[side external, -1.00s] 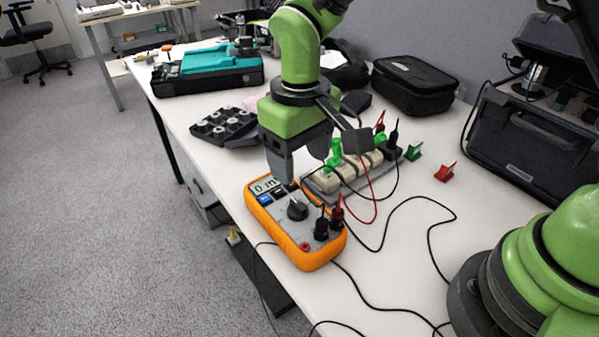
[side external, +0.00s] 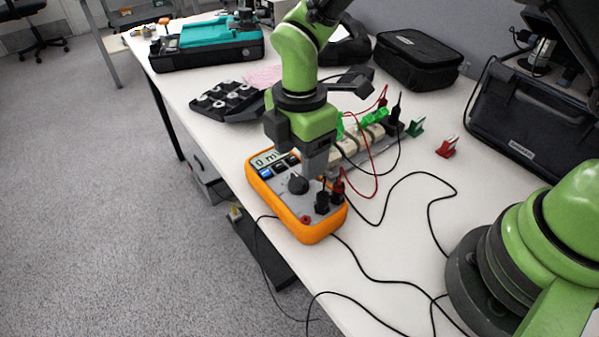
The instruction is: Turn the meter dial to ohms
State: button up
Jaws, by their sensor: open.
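The orange multimeter (side external: 298,228) lies face up near the table's front edge. Its display (side external: 267,159) shows a "0" and partly readable letters. Its dark round dial (side external: 298,184) sits in the middle of the grey face. A black and a red plug stand in its lower sockets. My gripper (side external: 312,172) points down just behind and right of the dial. It is open, and its fingers overlap in this view. I cannot tell whether a finger touches the dial.
A terminal strip (side external: 370,150) with green clips and red and black leads lies behind the meter. A green clip (side external: 414,128) and a red clip (side external: 446,147) stand to the right. A black tray (side external: 226,101) lies behind left. Black cables cross the front right table.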

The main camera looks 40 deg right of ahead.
aim_at(299, 177)
notch_tip(299, 177, down, 5)
jog(key=shift+f, duration=0.1)
dwell(0.3)
jog(key=c, duration=0.9)
